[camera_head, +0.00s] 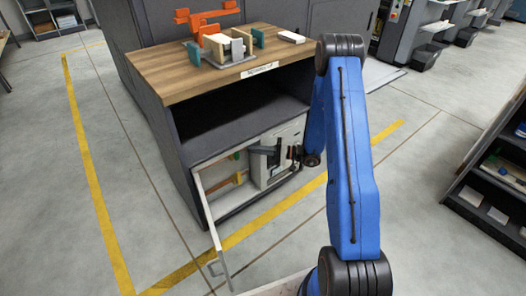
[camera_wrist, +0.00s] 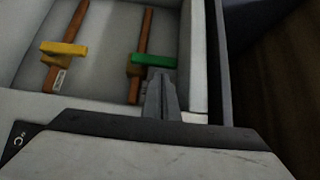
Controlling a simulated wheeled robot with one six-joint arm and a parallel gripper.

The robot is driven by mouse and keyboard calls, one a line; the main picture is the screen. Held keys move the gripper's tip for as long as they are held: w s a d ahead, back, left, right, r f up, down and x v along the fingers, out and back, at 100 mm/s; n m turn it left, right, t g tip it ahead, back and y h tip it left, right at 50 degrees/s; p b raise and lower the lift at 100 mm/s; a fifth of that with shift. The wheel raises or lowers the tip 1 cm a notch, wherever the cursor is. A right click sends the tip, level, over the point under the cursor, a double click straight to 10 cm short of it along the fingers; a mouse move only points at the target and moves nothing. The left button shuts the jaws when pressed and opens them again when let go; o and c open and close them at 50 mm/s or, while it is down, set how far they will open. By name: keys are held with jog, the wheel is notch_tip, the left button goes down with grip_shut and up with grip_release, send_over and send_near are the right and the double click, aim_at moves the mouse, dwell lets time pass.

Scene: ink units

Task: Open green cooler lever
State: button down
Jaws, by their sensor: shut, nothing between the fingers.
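The green lever (camera_wrist: 165,58) lies across an upright brown pipe (camera_wrist: 144,40), right of the middle in the wrist view. It points to the right, crosswise to the pipe. My gripper (camera_wrist: 159,75) is shut and empty. Its fingertips are right at the lower edge of the green lever, overlapping it in the picture; I cannot tell whether they touch. In the head view my blue arm (camera_head: 352,150) reaches down to the low open compartment of a dark cabinet (camera_head: 185,140). The lever and fingertips are hard to make out there.
A yellow lever (camera_wrist: 64,50) sits on another brown pipe to the left, with a small tag below. The compartment's right wall is close to my fingers. The cabinet's open door (camera_head: 213,225) hangs at the front left. A wooden top (camera_head: 185,75) above holds parts.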

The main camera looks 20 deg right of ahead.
jog(key=shift+x, duration=1.8)
jog(key=shift+a+r+n+h, duration=0.25)
jog(key=shift+n+h, duration=0.05)
jog(key=shift+n, duration=0.1)
jog(key=shift+s+a+r+g, duration=0.15)
jog(key=shift+s+a+r, duration=0.15)
jog(key=shift+a, duration=0.3)
jog(key=shift+s+a+r+g, duration=0.15)
jog(key=shift+a+r, duration=0.1)
jog(key=shift+a, duration=0.45)
jog(key=v, duration=1.7)
jog(key=shift+s+r, duration=0.25)
jog(key=shift+h, duration=0.3)
